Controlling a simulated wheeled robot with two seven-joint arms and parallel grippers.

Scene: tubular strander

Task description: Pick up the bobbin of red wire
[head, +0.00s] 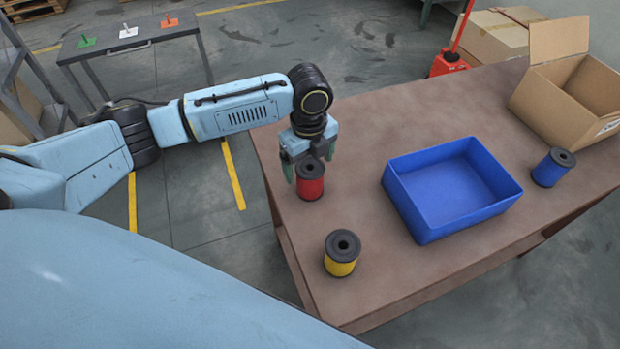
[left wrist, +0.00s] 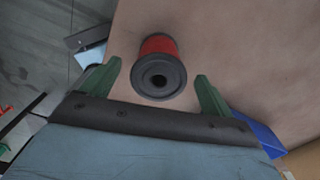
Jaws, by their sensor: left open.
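The bobbin of red wire (head: 310,186) stands upright on the brown table, with black flanges at its ends. It also shows in the left wrist view (left wrist: 158,45), between and a little beyond the fingertips. My left gripper (head: 309,170) is right at the bobbin, its green fingers pointing down. In the left wrist view my left gripper (left wrist: 157,75) is open, with a finger on each side of the bobbin's black top flange and a gap on both sides. Whether the fingers reach below the top flange is hard to tell. My right gripper is not in view.
A yellow bobbin (head: 341,254) stands nearer on the table (head: 400,285). An empty blue tray (head: 395,198) is right of the red bobbin. A blue bobbin (head: 552,168) and an open cardboard box (head: 545,100) are at the right. The table's left edge runs close to the red bobbin.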

